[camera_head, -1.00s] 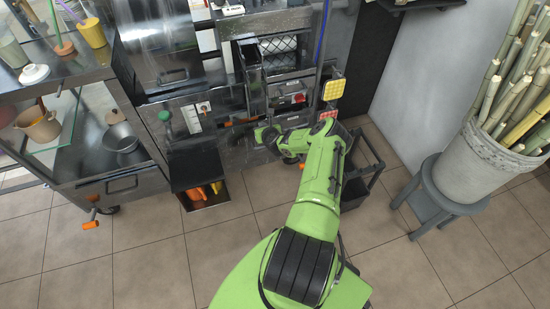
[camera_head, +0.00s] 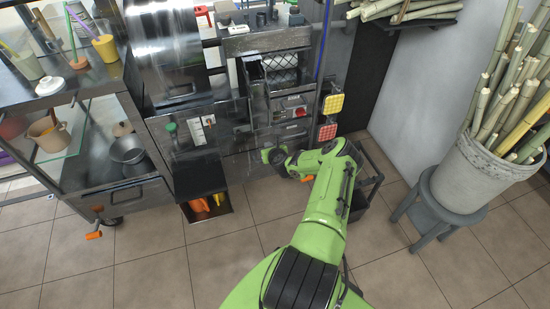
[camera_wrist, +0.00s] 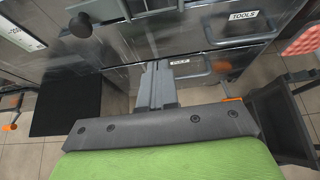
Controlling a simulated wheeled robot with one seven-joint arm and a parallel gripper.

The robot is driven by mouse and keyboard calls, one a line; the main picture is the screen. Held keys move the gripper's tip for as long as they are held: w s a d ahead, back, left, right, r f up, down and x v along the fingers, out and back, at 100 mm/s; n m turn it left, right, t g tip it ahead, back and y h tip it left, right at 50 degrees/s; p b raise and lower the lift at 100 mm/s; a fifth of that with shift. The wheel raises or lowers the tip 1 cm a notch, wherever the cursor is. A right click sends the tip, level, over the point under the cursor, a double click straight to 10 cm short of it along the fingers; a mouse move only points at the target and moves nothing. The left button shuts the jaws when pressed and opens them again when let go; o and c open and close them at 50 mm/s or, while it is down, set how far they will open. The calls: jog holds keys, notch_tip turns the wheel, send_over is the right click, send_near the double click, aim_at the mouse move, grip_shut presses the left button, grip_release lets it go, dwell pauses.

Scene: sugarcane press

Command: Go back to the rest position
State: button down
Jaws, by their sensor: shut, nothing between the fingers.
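My gripper shows in the wrist view (camera_wrist: 155,85) with its two grey fingers together and nothing between them. It points at the lower metal front of the sugarcane press (camera_head: 280,110), close to a drawer labelled PULP (camera_wrist: 185,65). Another drawer labelled TOOLS (camera_wrist: 240,30) is to its upper right. In the head view my green arm is bent in front of the press, and its fingertips are hard to make out there.
A metal cart (camera_head: 85,195) with cups and pots stands at the left. A dark bin (camera_head: 365,190) is right of my arm. A bucket of cane (camera_head: 465,175) stands on a stool (camera_head: 435,215) at the right. Tiled floor (camera_head: 150,265) is open in front.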

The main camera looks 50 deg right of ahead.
jog(key=p+v, duration=0.2)
jog(key=v, duration=0.5)
jog(key=shift+s, duration=0.1)
